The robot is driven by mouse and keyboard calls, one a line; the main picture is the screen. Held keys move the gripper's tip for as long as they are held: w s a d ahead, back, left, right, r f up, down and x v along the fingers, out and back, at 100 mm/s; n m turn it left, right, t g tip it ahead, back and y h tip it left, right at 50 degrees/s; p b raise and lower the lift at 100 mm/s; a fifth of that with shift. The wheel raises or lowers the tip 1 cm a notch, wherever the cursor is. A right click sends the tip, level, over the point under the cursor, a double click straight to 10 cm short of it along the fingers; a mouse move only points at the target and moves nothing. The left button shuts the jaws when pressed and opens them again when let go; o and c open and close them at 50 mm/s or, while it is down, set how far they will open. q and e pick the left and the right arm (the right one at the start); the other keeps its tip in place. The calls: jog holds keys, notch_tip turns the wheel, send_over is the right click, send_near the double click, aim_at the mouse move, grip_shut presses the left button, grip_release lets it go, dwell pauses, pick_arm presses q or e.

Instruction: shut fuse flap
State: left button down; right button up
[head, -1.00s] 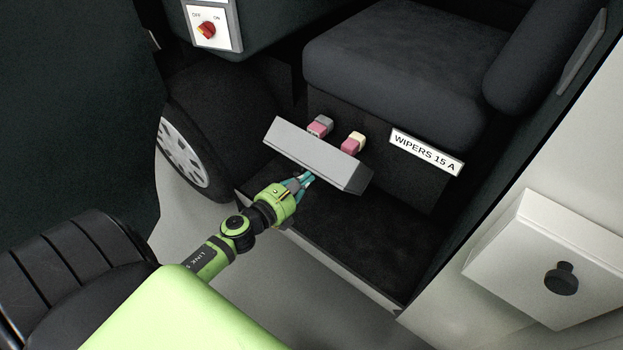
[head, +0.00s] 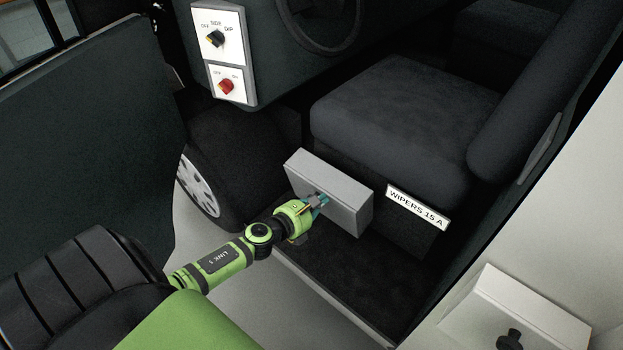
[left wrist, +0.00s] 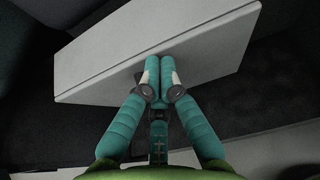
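The fuse flap (head: 338,190) is a light grey panel on the front of the seat base and now stands nearly upright, covering the place where the fuses were seen. In the left wrist view the flap (left wrist: 205,58) fills the upper middle. My left gripper (head: 320,200) is at the flap's outer face, its fingertips touching it or very close. In the left wrist view its two teal fingers (left wrist: 159,78) are together, with a small dark part showing behind the tips; I cannot tell whether they grip it. My right gripper is not in view.
A white "WIPERS 15 A" label (head: 417,207) sits right of the flap under the dark seat (head: 405,110). A switch panel (head: 220,55) with two knobs is at the upper left. A white box (head: 520,315) with a black knob is at the lower right.

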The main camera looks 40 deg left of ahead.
aim_at(338, 180)
pick_arm(q)
jog(key=w+r, duration=0.1)
jog(key=w+r+p, duration=0.1)
jog(key=shift+w+r, duration=0.2)
jog(key=shift+w, duration=0.2)
jog(key=shift+w+d+r+p, duration=0.15)
jog(key=shift+w+r+p, duration=0.15)
jog(key=shift+w+p, duration=0.35)
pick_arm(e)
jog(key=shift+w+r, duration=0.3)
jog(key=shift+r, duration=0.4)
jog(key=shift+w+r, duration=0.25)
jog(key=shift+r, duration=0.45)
pick_arm(q)
jog(key=shift+w, duration=0.1)
